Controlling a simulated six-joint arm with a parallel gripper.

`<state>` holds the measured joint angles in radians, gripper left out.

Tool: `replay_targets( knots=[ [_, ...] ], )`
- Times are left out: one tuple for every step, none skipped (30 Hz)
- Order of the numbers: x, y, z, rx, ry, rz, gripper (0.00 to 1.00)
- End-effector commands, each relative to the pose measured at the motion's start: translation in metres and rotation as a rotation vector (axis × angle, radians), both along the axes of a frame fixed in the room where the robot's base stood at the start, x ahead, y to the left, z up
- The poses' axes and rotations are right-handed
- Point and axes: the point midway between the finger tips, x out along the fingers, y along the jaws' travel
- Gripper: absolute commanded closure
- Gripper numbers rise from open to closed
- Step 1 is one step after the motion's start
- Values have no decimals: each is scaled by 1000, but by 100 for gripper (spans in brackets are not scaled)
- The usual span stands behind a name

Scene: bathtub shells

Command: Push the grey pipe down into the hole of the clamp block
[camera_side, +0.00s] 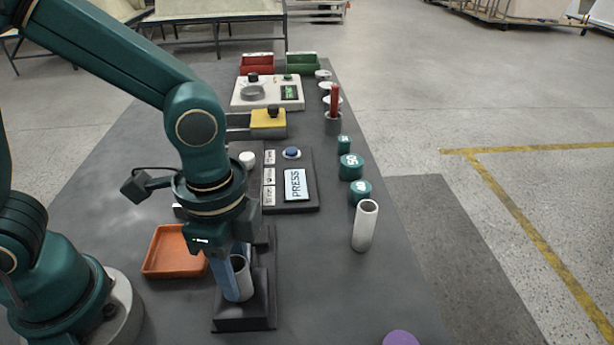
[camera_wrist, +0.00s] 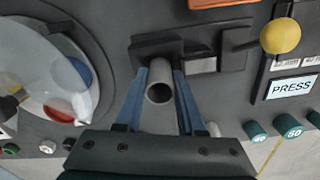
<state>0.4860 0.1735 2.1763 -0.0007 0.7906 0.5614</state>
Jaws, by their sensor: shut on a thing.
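The grey pipe (camera_side: 240,279) stands about upright at the dark clamp block (camera_side: 262,310). Its lower end meets the block; how deep it sits in the hole cannot be told. My gripper (camera_side: 236,284) points down, with its blue fingers shut on the pipe. In the wrist view, the fingers of my gripper (camera_wrist: 160,80) lie on both sides of the pipe (camera_wrist: 159,93), whose open round end faces the camera. The clamp block (camera_wrist: 142,52) shows behind the pipe there, and its hole is hidden.
An orange tray (camera_side: 174,252) lies just left of the block. A second pale pipe (camera_side: 364,228) stands to the right, near teal weights (camera_side: 351,167). A dark panel with a PRESS screen (camera_side: 296,185) lies behind. A purple disc (camera_side: 401,338) sits at the front edge.

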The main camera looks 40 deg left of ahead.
Motion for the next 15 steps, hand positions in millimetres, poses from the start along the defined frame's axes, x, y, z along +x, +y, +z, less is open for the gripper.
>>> replay_targets(
  knots=[
    [0,0,0,0,0,0,100],
    [0,0,0,0,0,0,100],
    [0,0,0,0,0,0,100],
    [0,0,0,0,0,0,100],
    [0,0,0,0,0,0,100],
    [0,0,-1,0,0,0,100],
    [0,0,-2,1,1,0,100],
    [0,0,-3,0,1,0,100],
    [0,0,-3,1,1,0,51],
    [0,0,-3,0,0,0,39],
    [0,0,-3,0,0,0,32],
    [0,0,-3,0,0,0,32],
    [0,0,-3,0,0,0,32],
    [0,0,-3,0,0,0,32],
    [0,0,-3,0,0,0,32]
  ],
)
